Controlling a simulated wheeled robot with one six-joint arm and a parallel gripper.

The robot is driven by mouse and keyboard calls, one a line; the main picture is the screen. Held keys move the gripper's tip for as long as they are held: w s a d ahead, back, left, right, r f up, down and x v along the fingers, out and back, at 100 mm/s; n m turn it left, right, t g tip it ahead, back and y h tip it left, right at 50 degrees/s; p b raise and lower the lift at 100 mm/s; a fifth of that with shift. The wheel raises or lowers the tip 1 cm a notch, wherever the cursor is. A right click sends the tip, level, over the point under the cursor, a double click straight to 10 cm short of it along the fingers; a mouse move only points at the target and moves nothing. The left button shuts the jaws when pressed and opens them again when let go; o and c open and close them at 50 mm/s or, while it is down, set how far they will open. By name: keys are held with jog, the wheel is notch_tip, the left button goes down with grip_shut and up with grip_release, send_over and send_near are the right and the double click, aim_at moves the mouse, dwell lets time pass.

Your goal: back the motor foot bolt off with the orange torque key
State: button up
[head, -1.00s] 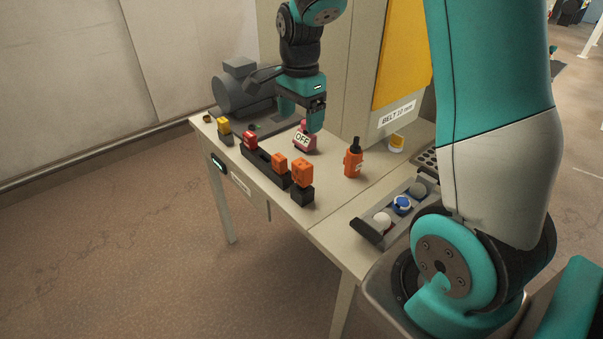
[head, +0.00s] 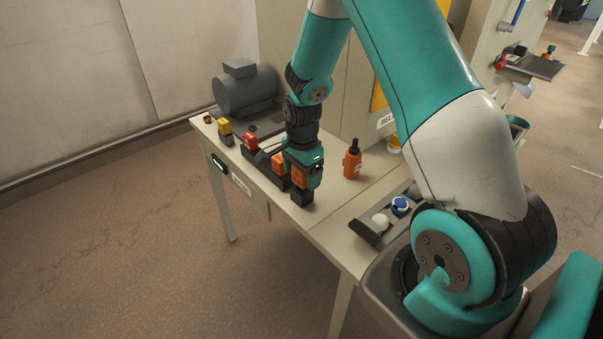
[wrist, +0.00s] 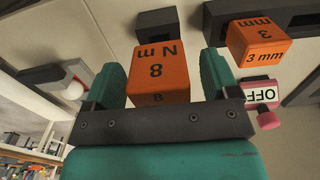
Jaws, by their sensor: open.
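The orange torque key, a block marked "8 N m" (wrist: 160,73), stands between my gripper's two teal fingers in the wrist view. My gripper (wrist: 163,82) is open around it; I cannot tell whether a finger touches it. In the head view my gripper (head: 303,168) is over the key (head: 298,178), which is partly hidden, above its black stand (head: 302,197). The grey motor (head: 246,92) sits at the table's far left end. I cannot make out its foot bolt clearly.
A second orange block marked "3 mm" (wrist: 260,45) stands close by. A red block (head: 250,141) and a yellow block (head: 224,127) are farther along the row. A pink "OFF" tag (wrist: 262,95) is near. An orange bottle (head: 352,163) stands to the right.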

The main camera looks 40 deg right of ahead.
jog(key=shift+f, duration=0.55)
jog(key=c, duration=1.1)
jog(key=shift+r, duration=0.15)
notch_tip(320, 180, up, 20)
jog(key=b, duration=0.1)
